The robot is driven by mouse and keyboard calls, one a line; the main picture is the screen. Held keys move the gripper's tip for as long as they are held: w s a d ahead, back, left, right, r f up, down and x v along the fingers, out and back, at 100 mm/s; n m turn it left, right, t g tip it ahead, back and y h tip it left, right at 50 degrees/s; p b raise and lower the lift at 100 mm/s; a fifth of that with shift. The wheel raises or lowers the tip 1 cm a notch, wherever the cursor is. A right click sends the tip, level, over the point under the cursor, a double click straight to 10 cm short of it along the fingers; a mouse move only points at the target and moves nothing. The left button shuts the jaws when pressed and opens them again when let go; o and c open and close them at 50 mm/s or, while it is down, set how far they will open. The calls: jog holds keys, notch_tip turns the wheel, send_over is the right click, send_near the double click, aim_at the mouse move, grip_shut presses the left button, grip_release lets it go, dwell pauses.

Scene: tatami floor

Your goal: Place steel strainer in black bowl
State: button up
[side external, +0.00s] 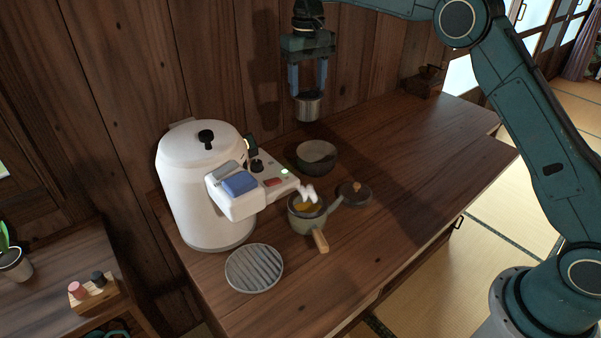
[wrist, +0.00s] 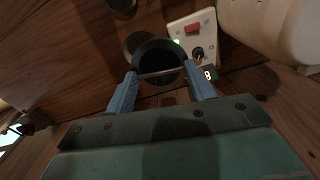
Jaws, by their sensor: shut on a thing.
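The steel strainer (side external: 308,108) is a small metallic cup held upright between the blue fingers of my gripper (side external: 308,92). In the wrist view, my gripper (wrist: 161,88) is shut on the strainer (wrist: 160,62), whose round dark opening shows between the fingertips. The black bowl (side external: 316,157) stands on the wooden counter, below the strainer in the side view. A clear gap separates the strainer from the bowl. In the wrist view, a dark rounded shape just behind the strainer is mostly hidden, probably the bowl.
A white rice-cooker-like appliance (side external: 202,190) with a jutting control panel stands left of the bowl. A steaming small pot (side external: 308,222), a dark round lid (side external: 354,193) and a ridged grey trivet (side external: 254,268) lie nearer the front.

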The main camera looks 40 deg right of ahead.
jog(key=w+d+n, duration=0.1)
jog(key=w+d, duration=0.2)
jog(key=d, duration=0.3)
jog(key=shift+w+d+f+n, duration=0.2)
jog(key=shift+d+f+n, duration=0.15)
jog(key=shift+f, duration=0.1)
jog(key=shift+f, duration=0.1)
send_near(317, 141)
jog(key=s+a+f, duration=0.1)
jog(key=f, duration=0.1)
jog(key=s+a+f, duration=0.1)
jog(key=f, duration=0.1)
jog(key=s+a+f, duration=0.1)
jog(key=s+f, duration=0.1)
jog(key=shift+s+a+f, duration=0.1)
jog(key=shift+a+f, duration=0.15)
jog(key=shift+a, duration=0.1)
jog(key=shift+f, duration=0.1)
dwell(0.3)
jog(key=o, duration=1.2)
